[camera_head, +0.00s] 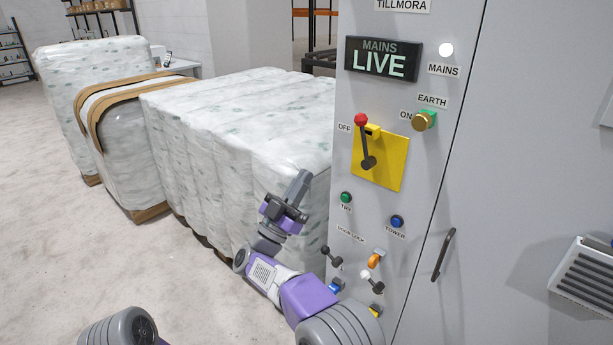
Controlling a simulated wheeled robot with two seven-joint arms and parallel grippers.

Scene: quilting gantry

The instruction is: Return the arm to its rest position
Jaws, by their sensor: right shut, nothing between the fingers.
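My right arm (307,294) comes in from the bottom and reaches up in front of the grey cabinet's left edge. My right gripper (300,183) points up, shut and empty, left of the cabinet face. It overlaps the wrapped bales in the picture and touches nothing that I can make out. A grey rounded part of my left arm (120,328) shows at the bottom left; the left gripper is out of view.
The cabinet (520,150) has a red-knobbed lever (365,140) pointing up on a yellow plate (393,172), a "MAINS LIVE" display (384,58), buttons and small switches (331,256). Wrapped bales (235,130) stand left. The floor (50,230) at left is clear.

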